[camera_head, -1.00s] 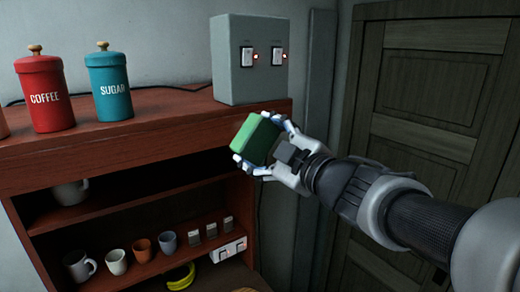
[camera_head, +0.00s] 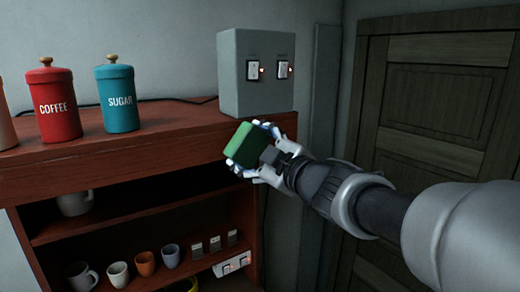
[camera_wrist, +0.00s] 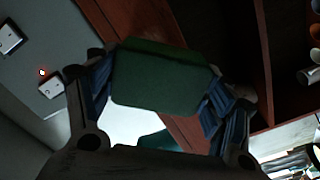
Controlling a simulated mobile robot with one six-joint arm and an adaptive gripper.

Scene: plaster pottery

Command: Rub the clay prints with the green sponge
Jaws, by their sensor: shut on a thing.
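The green sponge (camera_head: 248,143) is a green block held up in front of the right end of the wooden shelf's top. My gripper (camera_head: 255,150) is shut on it, with a finger on each side. In the wrist view the sponge (camera_wrist: 163,80) fills the middle, between the two fingers of my gripper (camera_wrist: 160,95). I cannot make out any clay prints on a surface in these views.
A grey box (camera_head: 257,72) with two switches and red lights stands on the shelf top (camera_head: 150,150). A red coffee canister (camera_head: 55,100) and a teal sugar canister (camera_head: 117,95) stand at left. Several mugs sit on the lower shelf. A dark door (camera_head: 435,130) is at right.

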